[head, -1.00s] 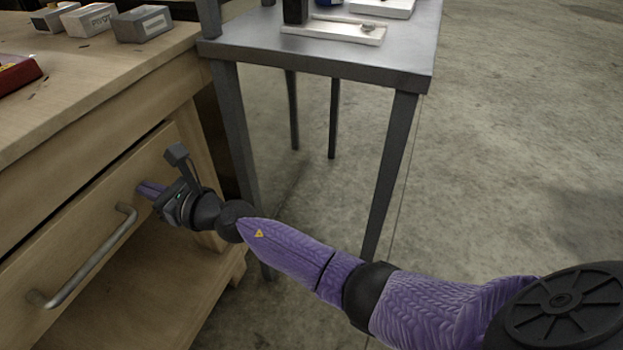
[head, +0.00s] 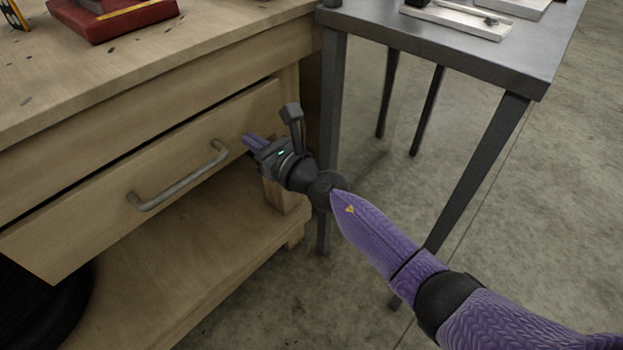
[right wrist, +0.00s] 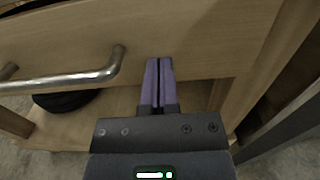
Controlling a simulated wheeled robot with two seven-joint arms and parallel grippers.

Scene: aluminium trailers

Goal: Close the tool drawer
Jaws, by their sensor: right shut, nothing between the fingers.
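The tool drawer (head: 100,212) is a wooden front under the workbench top, with a curved metal bar handle (head: 180,182). A dark gap shows along its top edge, so it stands a little out from the bench. My right gripper (head: 248,139) is shut and empty, its purple fingertips at the right end of the drawer front, right of the handle. In the right wrist view the shut fingers (right wrist: 158,72) point at the lower part of the drawer front (right wrist: 200,35); I cannot tell whether they touch. The handle (right wrist: 65,70) is to their left. My left gripper is not in view.
A grey metal table (head: 450,45) stands right of the bench, its legs close to my right arm. A red box (head: 110,22) lies on the bench top. A wooden lower shelf (head: 190,265) is under the drawer, with a dark round object (head: 45,300) at left. Concrete floor is clear at right.

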